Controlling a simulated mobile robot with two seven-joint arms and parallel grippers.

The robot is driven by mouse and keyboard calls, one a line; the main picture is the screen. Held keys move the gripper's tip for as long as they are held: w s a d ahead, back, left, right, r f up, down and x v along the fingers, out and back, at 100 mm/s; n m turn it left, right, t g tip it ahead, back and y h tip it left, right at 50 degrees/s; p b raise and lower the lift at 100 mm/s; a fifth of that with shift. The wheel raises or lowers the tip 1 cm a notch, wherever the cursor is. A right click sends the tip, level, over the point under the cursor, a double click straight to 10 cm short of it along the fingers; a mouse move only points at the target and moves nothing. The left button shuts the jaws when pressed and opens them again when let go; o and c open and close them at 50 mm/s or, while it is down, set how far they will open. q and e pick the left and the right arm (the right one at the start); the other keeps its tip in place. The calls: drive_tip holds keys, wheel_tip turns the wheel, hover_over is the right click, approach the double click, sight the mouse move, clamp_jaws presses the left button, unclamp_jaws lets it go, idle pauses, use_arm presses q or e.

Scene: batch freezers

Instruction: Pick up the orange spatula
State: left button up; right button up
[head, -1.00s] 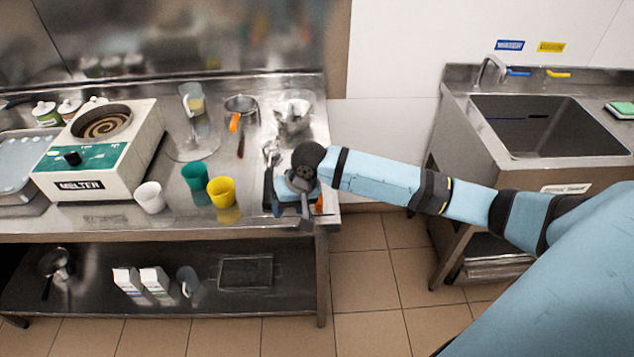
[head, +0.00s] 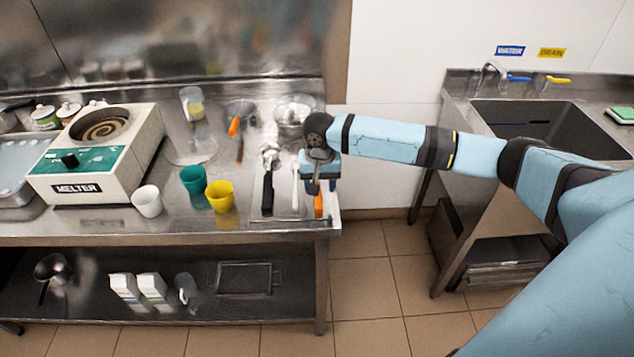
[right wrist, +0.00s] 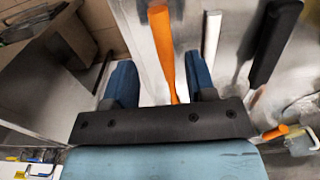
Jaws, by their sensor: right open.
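The orange spatula (head: 318,204) lies at the right end of the steel counter, its handle pointing to the front edge. Its far part is hidden under my right gripper (head: 320,186). In the right wrist view the orange spatula (right wrist: 162,42) runs lengthwise into the gap between the two blue fingers of my right gripper (right wrist: 160,80). The fingers are apart, one on each side of it in the picture, and hold nothing. I cannot tell how far above it they are. My left gripper is not in view.
A white-handled utensil (head: 295,186) and a black-handled one (head: 267,190) lie beside the spatula on its left. A yellow cup (head: 221,196), a green cup (head: 194,180) and a white cup (head: 147,201) stand further left. The counter's right edge is close.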

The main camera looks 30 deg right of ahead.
sight(319, 200)
drive_tip(key=shift+a+f, duration=0.15)
drive_tip(key=shift+f, duration=2.6)
clamp_jaws()
drive_tip(key=shift+r, duration=0.1)
